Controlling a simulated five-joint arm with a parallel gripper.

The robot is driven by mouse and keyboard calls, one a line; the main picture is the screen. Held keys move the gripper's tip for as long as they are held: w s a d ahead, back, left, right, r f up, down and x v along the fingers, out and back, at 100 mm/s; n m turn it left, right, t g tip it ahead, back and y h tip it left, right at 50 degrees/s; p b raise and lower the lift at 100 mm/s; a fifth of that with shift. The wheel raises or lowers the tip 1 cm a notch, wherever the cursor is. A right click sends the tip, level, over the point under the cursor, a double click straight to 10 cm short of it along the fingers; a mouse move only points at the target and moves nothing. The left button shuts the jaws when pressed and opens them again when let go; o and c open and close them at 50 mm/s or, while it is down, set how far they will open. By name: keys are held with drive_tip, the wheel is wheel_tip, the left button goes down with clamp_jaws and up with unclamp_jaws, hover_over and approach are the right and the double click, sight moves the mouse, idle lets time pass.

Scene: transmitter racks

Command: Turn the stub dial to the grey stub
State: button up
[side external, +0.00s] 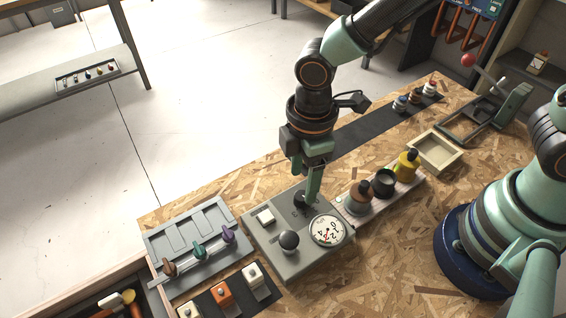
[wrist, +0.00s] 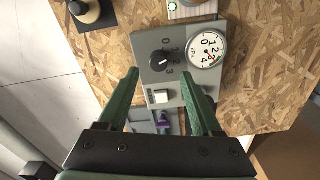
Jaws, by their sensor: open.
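The round black dial (wrist: 159,59) with a white pointer mark sits on a grey panel (wrist: 148,34). Small numbers are printed beside it, and its mark faces right. In the side view the dial (side external: 301,201) is partly covered by my gripper. My gripper (wrist: 158,78) is open and empty, with its green fingers spread to either side of the dial's line. In the side view my gripper (side external: 312,194) points down just over the dial; contact cannot be told. No grey stub can be made out for certain; a dark one (side external: 384,184) stands in a pale rack.
The panel also carries a gauge (side external: 328,231), a black ball knob (side external: 289,240) and a white button (side external: 265,217). A brown-topped piece (side external: 360,196) and a yellow one (side external: 407,164) flank the dark one. Coloured levers (side external: 199,250) stand left. Bare board lies at right.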

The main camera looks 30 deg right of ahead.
sight(302, 196)
drive_tip(key=shift+w+f, duration=0.1)
drive_tip(key=shift+f, duration=2.35)
drive_tip(key=shift+c, duration=0.3)
clamp_jaws()
